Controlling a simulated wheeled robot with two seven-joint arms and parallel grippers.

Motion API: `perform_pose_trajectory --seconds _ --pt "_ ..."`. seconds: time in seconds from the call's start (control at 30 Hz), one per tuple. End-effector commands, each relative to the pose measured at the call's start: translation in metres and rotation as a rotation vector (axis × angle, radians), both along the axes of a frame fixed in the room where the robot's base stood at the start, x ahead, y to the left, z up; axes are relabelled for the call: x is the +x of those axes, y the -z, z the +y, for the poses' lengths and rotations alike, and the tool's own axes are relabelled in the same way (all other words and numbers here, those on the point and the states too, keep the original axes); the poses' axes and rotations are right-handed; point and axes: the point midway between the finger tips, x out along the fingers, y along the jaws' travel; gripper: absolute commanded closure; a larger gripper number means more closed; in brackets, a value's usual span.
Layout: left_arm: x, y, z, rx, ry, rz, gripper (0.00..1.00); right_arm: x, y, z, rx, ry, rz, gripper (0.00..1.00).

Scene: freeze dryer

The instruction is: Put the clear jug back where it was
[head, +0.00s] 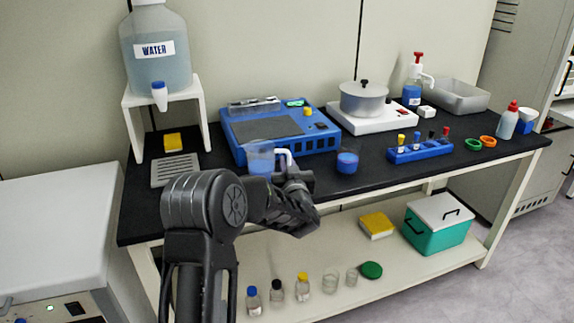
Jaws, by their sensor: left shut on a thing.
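The clear jug (260,157) is see-through with a pale handle (286,154). It shows at the front edge of the black bench top, in front of the blue bench device. Blue shows in its lower part; I cannot tell if that is liquid. My left gripper (291,173) is shut on the jug at its handle side. The forearm hides part of the jug's base, so I cannot tell whether it touches the bench. My right gripper is not in view.
A blue-filled cup (347,162) stands just right of my gripper. A grey drain grid (175,170) lies left under the water tank stand (202,110). The blue device (272,130) is behind. A blue tube rack (420,152) is further right.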

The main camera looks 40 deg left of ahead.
Motion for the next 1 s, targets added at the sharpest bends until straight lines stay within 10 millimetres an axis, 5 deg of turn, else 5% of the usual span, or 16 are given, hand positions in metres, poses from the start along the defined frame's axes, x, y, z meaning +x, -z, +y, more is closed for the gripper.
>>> perform_pose_trajectory --seconds 0.37,0.4,0.63,1.0 --pt "0.0000 0.0031 0.0003 0.003 -0.001 -0.003 1.00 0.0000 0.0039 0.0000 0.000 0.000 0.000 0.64" --pt "-0.0002 0.0024 0.0003 0.001 -0.001 -0.001 0.85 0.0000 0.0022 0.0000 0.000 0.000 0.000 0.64" --pt "-0.0002 0.0023 0.0003 0.001 -0.001 -0.001 0.67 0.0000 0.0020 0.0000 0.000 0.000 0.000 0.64" --pt "-0.0013 -0.0006 -0.0013 0.001 0.000 -0.001 0.67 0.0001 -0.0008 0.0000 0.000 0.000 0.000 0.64"
